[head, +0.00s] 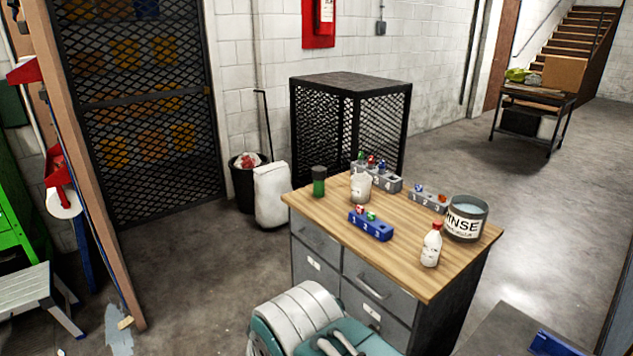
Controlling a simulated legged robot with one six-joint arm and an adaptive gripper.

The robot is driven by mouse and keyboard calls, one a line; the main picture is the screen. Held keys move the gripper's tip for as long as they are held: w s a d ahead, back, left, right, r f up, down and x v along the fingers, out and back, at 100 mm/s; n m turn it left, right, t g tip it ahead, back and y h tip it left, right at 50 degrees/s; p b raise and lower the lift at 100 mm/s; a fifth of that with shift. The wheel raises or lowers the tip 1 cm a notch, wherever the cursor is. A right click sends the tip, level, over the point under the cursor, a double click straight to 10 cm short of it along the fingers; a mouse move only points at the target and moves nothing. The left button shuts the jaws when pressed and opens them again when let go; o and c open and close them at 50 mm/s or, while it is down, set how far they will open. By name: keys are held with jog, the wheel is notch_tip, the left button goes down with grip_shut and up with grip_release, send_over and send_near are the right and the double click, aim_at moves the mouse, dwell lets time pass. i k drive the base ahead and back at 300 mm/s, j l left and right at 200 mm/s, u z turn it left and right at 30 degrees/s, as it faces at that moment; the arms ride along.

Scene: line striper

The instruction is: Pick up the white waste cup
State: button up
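A white cup-like container (361,188) with dark marks on its side stands upright near the middle of the wood-topped workbench (410,226). It looks like the waste cup, but its lettering is too small to read. It stands in front of a grey numbered holder and behind a blue numbered holder, seemingly apart from both. A white bottle with a red cap (431,245) stands near the bench's front right edge. I cannot make out my gripper in this view.
On the bench are the blue holder (370,226), grey holders (383,178) (424,201), a green, dark-capped jar (319,182) and a grey RINSE tub (465,219). A teal and white body (300,318) stands before the drawers. A black mesh cage (350,120) stands behind.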

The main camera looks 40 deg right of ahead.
aim_at(361, 189)
jog(key=i, duration=0.6)
jog(key=i+j+z, duration=0.1)
jog(key=i, duration=0.55)
jog(key=i+z, duration=0.25)
jog(key=z, duration=0.2)
jog(key=i+z, duration=0.2)
jog(key=z, duration=0.2)
jog(key=i+j+z, duration=0.15)
jog(key=z, duration=0.3)
jog(key=i+z, duration=0.2)
jog(key=z, duration=0.2)
jog(key=i+j+z, duration=0.15)
jog(key=z, duration=0.25)
jog(key=i+j+z, duration=0.2)
jog(key=z, duration=0.2)
jog(key=i+j+z, duration=0.25)
jog(key=z, duration=0.15)
